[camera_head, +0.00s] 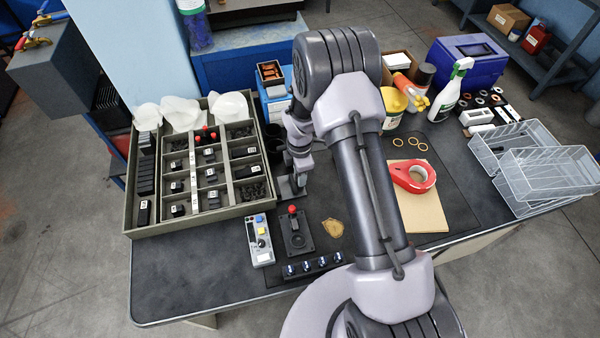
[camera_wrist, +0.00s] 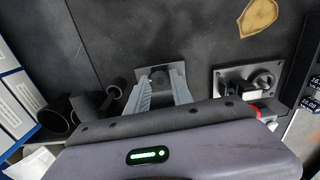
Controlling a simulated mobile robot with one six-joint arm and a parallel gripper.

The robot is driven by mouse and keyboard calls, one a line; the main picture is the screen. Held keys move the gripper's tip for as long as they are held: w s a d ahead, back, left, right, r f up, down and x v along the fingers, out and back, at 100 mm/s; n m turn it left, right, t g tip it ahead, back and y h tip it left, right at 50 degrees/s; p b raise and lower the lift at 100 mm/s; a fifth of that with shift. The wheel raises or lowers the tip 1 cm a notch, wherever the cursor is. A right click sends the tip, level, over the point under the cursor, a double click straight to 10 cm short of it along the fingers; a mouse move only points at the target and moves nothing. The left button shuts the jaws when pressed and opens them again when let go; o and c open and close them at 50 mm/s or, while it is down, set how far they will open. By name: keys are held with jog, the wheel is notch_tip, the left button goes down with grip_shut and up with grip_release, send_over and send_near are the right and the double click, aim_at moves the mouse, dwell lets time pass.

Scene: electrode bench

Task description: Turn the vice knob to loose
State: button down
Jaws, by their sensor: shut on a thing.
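The vice is a small dark fixture on a flat grey plate (camera_wrist: 176,71), just beyond my fingertips in the wrist view. My gripper (camera_wrist: 161,92) is shut on the vice knob, its two grey fingers standing on either side of it. The knob itself is mostly hidden between the fingers and behind the gripper body, so its turn position cannot be read. In the head view my gripper (camera_head: 292,184) reaches down onto the fixture, right of the sorting tray, and covers most of it.
A red-topped joystick (camera_head: 293,212) on a black plate stands close by; its plate also shows in the wrist view (camera_wrist: 228,78). A grey switch box (camera_head: 259,243), a sorting tray (camera_head: 128,205) and dark cups (camera_wrist: 54,116) are near. A tape dispenser (camera_head: 416,184) lies right of my arm.

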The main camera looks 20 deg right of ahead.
jog(key=shift+n, duration=0.4)
jog(key=c, duration=1.1)
grip_release()
notch_tip(320, 180, up, 17)
jog(key=p, duration=0.4)
jog(key=shift+r+p, duration=0.2)
jog(key=shift+p, duration=0.1)
